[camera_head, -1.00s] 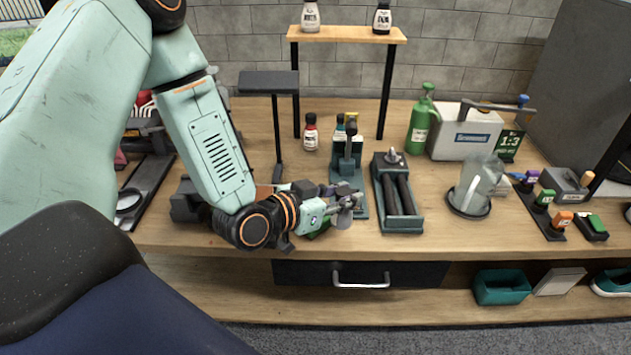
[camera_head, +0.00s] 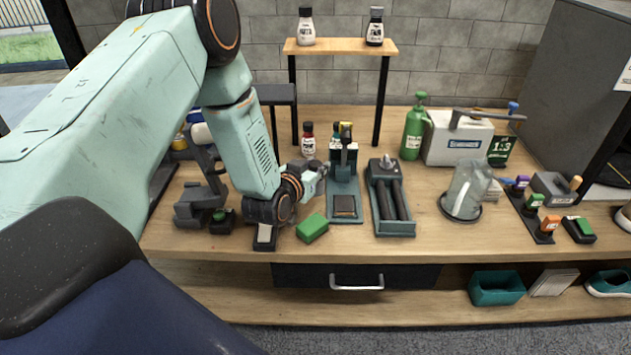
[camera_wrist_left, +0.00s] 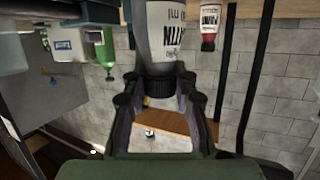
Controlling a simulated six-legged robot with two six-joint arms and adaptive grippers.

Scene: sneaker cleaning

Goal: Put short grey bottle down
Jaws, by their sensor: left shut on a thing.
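My left gripper (camera_head: 318,168) reaches over the middle of the workbench, just in front of a small red bottle (camera_head: 308,140). In the left wrist view, which is upside down, a grey bottle (camera_wrist_left: 172,38) with a black cap (camera_wrist_left: 158,85) and dark lettering lies between the fingers of my left gripper (camera_wrist_left: 160,100). The fingers are shut on it around its cap end. In the head view the held bottle is hidden or too small to make out; whether its base touches the bench cannot be told. My right gripper is not in view.
A bottle rack (camera_head: 343,185) and a twin-roller device (camera_head: 390,205) stand right of the gripper. A green block (camera_head: 312,227) lies in front. A green spray bottle (camera_head: 413,130) stands farther right.

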